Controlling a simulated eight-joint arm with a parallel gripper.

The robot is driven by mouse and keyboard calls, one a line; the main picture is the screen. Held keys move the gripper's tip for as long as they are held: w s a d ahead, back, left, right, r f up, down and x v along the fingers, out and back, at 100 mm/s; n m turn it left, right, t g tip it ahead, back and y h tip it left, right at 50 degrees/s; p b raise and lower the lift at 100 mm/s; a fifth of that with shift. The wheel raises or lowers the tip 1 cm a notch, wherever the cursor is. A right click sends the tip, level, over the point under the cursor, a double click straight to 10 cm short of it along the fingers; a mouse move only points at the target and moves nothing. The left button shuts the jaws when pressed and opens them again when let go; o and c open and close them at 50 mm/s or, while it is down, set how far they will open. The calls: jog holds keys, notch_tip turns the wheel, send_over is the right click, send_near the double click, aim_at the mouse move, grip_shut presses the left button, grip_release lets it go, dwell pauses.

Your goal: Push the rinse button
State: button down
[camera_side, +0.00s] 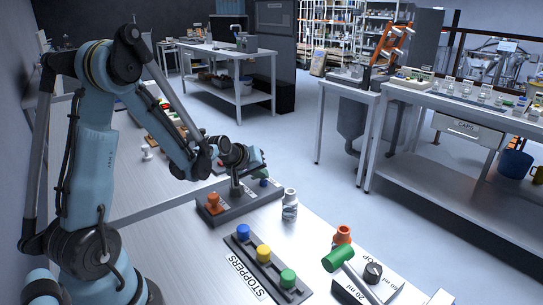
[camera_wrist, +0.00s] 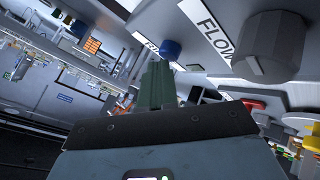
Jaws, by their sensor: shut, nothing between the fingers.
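In the side view a dark grey box (camera_side: 236,208) lies on the bench, with an orange part at its left end and a blue cap (camera_side: 264,182) near its right end. My gripper (camera_side: 258,160) is over the right part of this box. In the wrist view the shut, empty fingers (camera_wrist: 158,68) point toward a round blue button (camera_wrist: 170,48) on a pale panel. A partly hidden label (camera_wrist: 151,42) beside it seems to begin with R. The fingertips look close to the button; I cannot tell whether they touch it.
A large grey knob (camera_wrist: 268,47) stands beside the FLOW label (camera_wrist: 208,25) in the wrist view. In the side view a white bottle (camera_side: 290,205) stands right of the box. The STOPPERS rack (camera_side: 268,266) and a green cylinder (camera_side: 338,259) are in front.

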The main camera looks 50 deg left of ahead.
aim_at(261, 187)
jog(key=shift+r, duration=3.1)
jog(key=s+d+r+m+g+h, duration=0.1)
jog(key=s+d+r+m+g, duration=0.1)
jog(key=s+d+m, duration=0.9)
jog(key=s+d+r, duration=0.1)
jog(key=s+d, duration=0.2)
jog(key=d, duration=0.4)
jog(key=shift+s+d+h, duration=0.2)
jog(key=shift+s+h, duration=0.1)
jog(key=shift+h, duration=0.1)
jog(key=shift+r, duration=0.1)
